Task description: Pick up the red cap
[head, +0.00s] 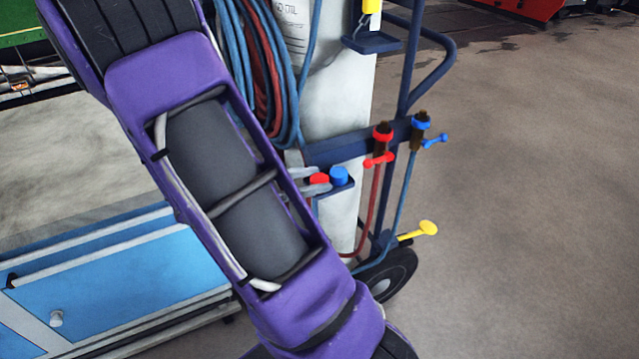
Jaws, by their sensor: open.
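The red cap (319,178) sits beside a blue cap (339,173) at a small dark blue holder on the gas-bottle cart. My gripper (321,180) shows as two grey fingers coming out from behind my purple arm. The fingers are open, one at the far side and one at the near side of the red cap, with the cap between their tips in this view. Whether they touch it I cannot tell. The gripper's body is hidden behind my arm.
A blue cabinet (120,285) stands left. The floor (540,220) at right is clear.

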